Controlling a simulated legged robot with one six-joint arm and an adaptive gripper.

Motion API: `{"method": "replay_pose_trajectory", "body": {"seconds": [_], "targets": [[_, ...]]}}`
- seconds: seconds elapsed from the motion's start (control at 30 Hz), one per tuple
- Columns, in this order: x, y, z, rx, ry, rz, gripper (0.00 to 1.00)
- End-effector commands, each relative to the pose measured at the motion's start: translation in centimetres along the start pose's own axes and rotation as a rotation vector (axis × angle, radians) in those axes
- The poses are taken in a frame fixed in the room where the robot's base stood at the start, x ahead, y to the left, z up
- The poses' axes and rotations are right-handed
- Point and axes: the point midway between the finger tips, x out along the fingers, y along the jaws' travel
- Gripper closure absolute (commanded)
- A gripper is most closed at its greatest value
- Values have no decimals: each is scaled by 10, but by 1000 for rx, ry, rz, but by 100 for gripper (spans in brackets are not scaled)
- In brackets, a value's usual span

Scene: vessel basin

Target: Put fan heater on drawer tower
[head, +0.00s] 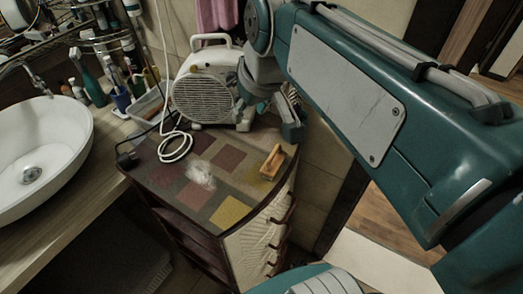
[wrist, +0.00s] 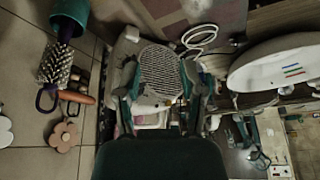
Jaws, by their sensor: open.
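The fan heater (head: 203,88) is white with a round grille and a top handle. It stands upright at the back of the patchwork top of the drawer tower (head: 232,211). Its white cord lies coiled in front of it. My gripper (head: 280,112) is at the heater's right side in the head view. In the wrist view, the grille of the heater (wrist: 160,72) shows between the two open fingers of my gripper (wrist: 166,84). I cannot tell whether a finger touches it. The heater's back and part of its right side are hidden.
A wooden-handled brush (head: 273,162) and a pale crumpled patch (head: 201,175) are on the tower top. A white basin (head: 42,150) and several bottles stand on the counter at left. The tower's front middle is mostly clear.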

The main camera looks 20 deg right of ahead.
Motion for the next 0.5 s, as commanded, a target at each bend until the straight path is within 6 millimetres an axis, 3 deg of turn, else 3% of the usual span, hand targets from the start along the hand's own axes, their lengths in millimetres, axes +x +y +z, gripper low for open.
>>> {"method": "replay_pose_trajectory", "body": {"seconds": [0.1, 0.3, 0.5], "targets": [[13, -3, 34, 43, 30, 30, 49], [38, -6, 81, 109, 81, 69, 49], [51, -6, 101, 137, 104, 83, 49]]}}
